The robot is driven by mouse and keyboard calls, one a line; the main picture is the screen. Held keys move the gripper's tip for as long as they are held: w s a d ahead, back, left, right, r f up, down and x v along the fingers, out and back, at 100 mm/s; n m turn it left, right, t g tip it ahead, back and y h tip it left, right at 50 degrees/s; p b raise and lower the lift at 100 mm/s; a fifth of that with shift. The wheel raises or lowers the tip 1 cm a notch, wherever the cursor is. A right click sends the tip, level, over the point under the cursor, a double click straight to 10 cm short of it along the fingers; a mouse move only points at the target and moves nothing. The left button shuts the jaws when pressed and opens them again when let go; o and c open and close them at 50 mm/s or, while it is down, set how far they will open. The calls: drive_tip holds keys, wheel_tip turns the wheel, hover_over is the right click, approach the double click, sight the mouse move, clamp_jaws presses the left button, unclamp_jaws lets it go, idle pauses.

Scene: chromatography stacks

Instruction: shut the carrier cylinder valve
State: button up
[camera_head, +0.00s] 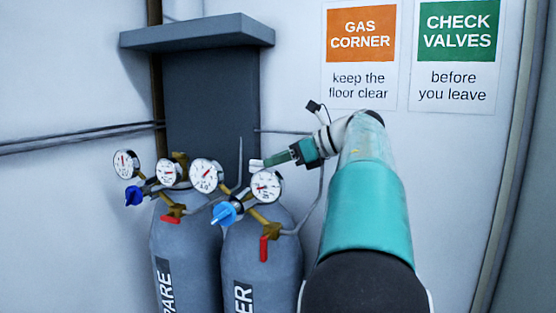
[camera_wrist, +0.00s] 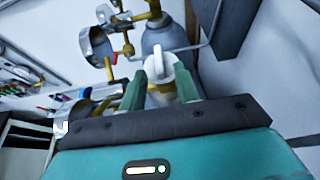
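The right grey cylinder (camera_head: 262,268) bears a label ending in "ER", the rest hidden by its curve. On its brass fittings are a red lever (camera_head: 264,249), hanging down, a blue knob (camera_head: 226,213) and a white-faced gauge (camera_head: 266,187). My gripper (camera_head: 257,163) is above and behind that gauge, near the cylinder's top. In the wrist view its two green fingers (camera_wrist: 160,88) stand apart. A pale rounded part (camera_wrist: 178,68) shows between and beyond them; I cannot tell what it is or whether they touch it.
The left grey cylinder (camera_head: 182,258), labelled "PARE", has its own red lever (camera_head: 172,218), blue knob (camera_head: 134,195) and gauges. A dark grey wall panel with a ledge (camera_head: 198,33) stands behind. Thin pipes run along the wall. Two signs (camera_head: 361,50) hang at the right.

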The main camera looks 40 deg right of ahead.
drive_tip(key=shift+w+a+f, duration=0.1)
drive_tip(key=shift+w+a, duration=0.05)
clamp_jaws()
drive_tip(key=shift+s+a+m+t+h, duration=0.1)
drive_tip(key=shift+a+m+t+h, duration=0.15)
drive_tip(key=shift+m+h, duration=0.55)
drive_tip(key=shift+s+a+m+t+h, duration=0.1)
drive_tip(key=shift+a+m+t+h, duration=0.2)
drive_tip(key=shift+m+h, duration=0.5)
drive_tip(key=shift+s+a+m+t+h, duration=0.1)
drive_tip(key=shift+a+m+t+h, duration=0.15)
drive_tip(key=shift+m+h, duration=0.5)
unclamp_jaws()
drive_tip(key=shift+s, duration=0.15)
drive_tip(key=v, duration=1.3)
drive_tip(key=shift+s, duration=0.25)
